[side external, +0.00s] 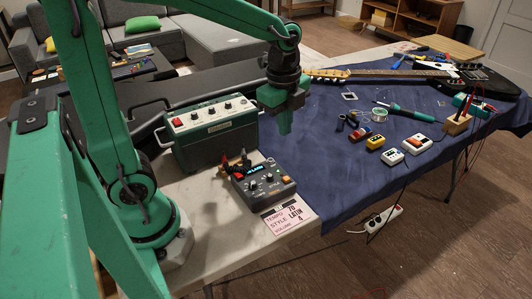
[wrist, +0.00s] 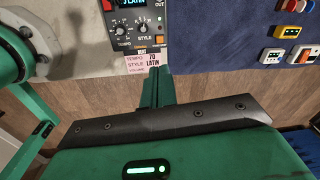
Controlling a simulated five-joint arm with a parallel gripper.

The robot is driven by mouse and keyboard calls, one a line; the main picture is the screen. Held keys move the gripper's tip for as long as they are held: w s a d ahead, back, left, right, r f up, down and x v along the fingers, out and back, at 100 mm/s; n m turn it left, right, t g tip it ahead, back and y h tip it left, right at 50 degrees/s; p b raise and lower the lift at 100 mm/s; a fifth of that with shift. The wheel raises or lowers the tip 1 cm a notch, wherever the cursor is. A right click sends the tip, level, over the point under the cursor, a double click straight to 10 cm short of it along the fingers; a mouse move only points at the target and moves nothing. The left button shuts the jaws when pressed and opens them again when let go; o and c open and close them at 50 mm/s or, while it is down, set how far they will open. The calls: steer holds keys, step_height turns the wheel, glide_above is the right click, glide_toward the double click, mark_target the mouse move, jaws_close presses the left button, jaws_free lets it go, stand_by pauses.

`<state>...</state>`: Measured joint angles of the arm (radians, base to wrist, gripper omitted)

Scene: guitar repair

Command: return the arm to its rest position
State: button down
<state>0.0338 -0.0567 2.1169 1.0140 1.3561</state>
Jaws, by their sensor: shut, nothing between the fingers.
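My gripper (side external: 285,127) hangs from my green arm in the side external view, pointing down. It appears just right of the green amplifier box (side external: 212,135), above the edge of the blue cloth. Its fingers are together with nothing between them. In the wrist view the shut green fingers (wrist: 157,86) point up the picture, overlapping the lower edge of the tempo and style card (wrist: 146,62). My arm is raised and bent, with its base at the left of the side view.
A grey rhythm box (side external: 263,186) with a lit display stands below my gripper in the side view. A guitar (side external: 470,82), several small pedals and a soldering iron (side external: 405,110) lie on the blue cloth (side external: 330,165). Bare table shows near my base.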

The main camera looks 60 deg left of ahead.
steer(key=s+a+r+n+t, duration=0.1)
steer(key=s+r+n+t, duration=0.3)
steer(key=s+n, duration=0.7)
steer(key=r+n, duration=0.1)
steer(key=n, duration=0.4)
steer(key=shift+s+r+t, duration=0.15)
steer(key=shift+t, duration=0.25)
